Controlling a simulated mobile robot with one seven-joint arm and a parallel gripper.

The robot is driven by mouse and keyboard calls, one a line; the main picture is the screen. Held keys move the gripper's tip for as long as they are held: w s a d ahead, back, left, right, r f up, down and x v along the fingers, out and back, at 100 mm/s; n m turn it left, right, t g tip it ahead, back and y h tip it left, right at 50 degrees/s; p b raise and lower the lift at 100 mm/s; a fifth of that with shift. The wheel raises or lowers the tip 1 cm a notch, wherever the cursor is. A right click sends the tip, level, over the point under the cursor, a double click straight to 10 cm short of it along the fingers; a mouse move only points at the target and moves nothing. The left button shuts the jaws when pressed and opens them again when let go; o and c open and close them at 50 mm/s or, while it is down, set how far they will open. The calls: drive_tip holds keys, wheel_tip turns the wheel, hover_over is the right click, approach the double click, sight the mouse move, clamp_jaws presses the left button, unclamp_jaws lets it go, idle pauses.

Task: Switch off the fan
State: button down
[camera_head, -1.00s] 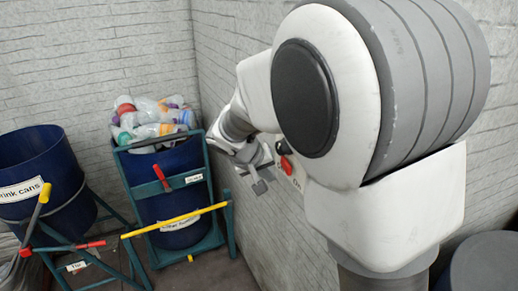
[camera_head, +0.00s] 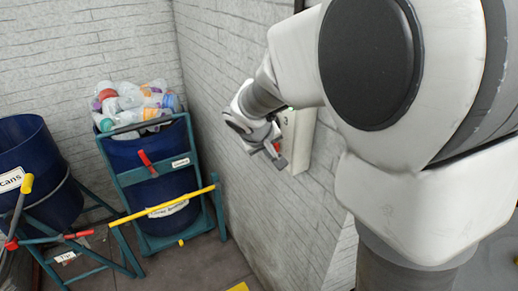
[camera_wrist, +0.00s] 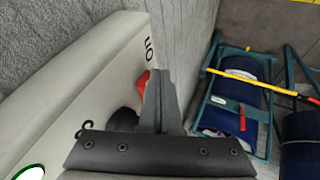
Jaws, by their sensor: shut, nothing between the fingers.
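The switch box (camera_head: 302,140) is a pale panel on the right-hand wall, partly hidden behind my arm. In the wrist view the panel (camera_wrist: 75,80) shows an "ON" label, a red switch handle (camera_wrist: 142,83) and a dark round part (camera_wrist: 122,119). A second label is mostly hidden by my gripper, and a green light (camera_wrist: 30,172) is lit at the lower left. My gripper (camera_wrist: 160,85) is shut and empty, just right of the red handle; I cannot tell whether they touch. In the head view my gripper (camera_head: 277,158) is close to the box. No fan is seen.
A blue bin of plastic bottles (camera_head: 150,170) stands in a green frame in the corner, with a yellow bar (camera_head: 165,205) across its front. Another blue bin (camera_head: 35,165) stands at the left. Open floor lies in front of the bins.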

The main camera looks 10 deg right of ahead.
drive_tip(key=shift+d+b, duration=0.25)
drive_tip(key=shift+b, duration=0.05)
drive_tip(key=shift+w+a, duration=0.4)
drive_tip(key=shift+a, duration=0.25)
drive_tip(key=shift+b, duration=0.3)
